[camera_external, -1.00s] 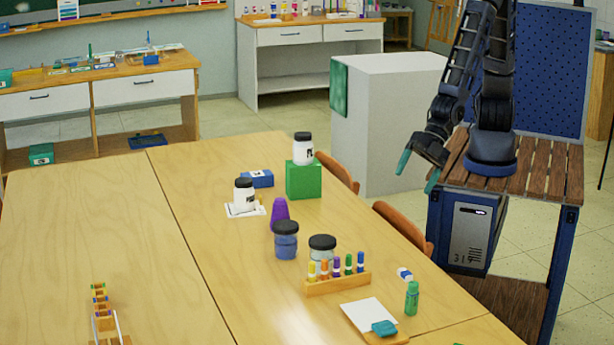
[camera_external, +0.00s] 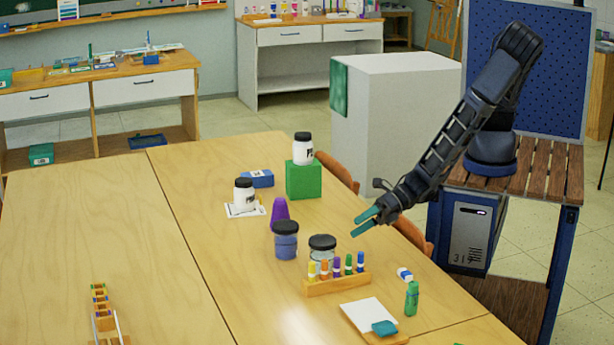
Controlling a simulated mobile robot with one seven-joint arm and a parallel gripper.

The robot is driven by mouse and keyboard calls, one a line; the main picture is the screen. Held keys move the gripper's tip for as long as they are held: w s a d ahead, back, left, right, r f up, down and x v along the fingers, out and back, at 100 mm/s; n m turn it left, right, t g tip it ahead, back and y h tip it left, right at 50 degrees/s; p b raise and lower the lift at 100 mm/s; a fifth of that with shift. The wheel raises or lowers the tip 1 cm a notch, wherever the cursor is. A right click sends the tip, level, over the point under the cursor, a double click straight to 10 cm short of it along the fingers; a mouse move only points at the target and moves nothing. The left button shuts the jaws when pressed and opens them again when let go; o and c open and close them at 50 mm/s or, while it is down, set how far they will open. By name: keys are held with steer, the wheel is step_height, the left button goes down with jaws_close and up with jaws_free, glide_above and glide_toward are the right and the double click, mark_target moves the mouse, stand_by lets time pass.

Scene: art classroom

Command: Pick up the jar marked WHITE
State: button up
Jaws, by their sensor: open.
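Two white jars with black lids show, and their dark label marks are too small to read. One white jar (camera_external: 303,152) stands upright on a green block (camera_external: 304,181). The other white jar (camera_external: 244,197) stands on a white sheet or tile (camera_external: 233,212) further left. A blue jar (camera_external: 286,245) and a pale greyish jar (camera_external: 322,257), both dark-lidded, stand nearer the camera. My gripper (camera_external: 357,225) is open and empty, with teal fingers pointing left. It is over the table's right side, right of the pale jar and nearer the camera than the green block.
A purple cone (camera_external: 280,210) stands beside the blue jar. A wooden rack of markers (camera_external: 337,282) is in front of the pale jar. A blue box (camera_external: 258,178), an eraser (camera_external: 405,274) and a green bottle (camera_external: 412,298) are also on the table. Its left half is mostly clear.

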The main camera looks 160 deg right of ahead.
mark_target(323, 251)
steer(key=d+f+n+t, duration=0.1)
steer(key=n, duration=0.1)
steer(key=shift+d+f+n+h, duration=0.3)
steer(key=shift+f, duration=0.05)
steer(key=n, duration=0.1)
steer(key=d+f+n+t, duration=0.1)
steer(key=shift+w+n, duration=0.1)
steer(key=shift+n, duration=0.3)
steer(key=n+t, duration=0.1)
steer(key=f+n, duration=0.1)
steer(key=n, duration=0.1)
steer(key=shift+d+t, duration=0.15)
steer(key=shift+t, duration=0.25)
steer(key=n+t, duration=0.1)
steer(key=n, duration=0.1)
steer(key=f+n+y, duration=0.1)
steer(key=n, duration=0.1)
steer(key=shift+w+t+y, duration=0.1)
steer(key=shift+t+y, duration=0.2)
steer(key=shift+t, duration=0.1)
steer(key=shift+n, duration=0.4)
steer(key=shift+x, duration=5.4)
steer(key=shift+w, duration=0.1)
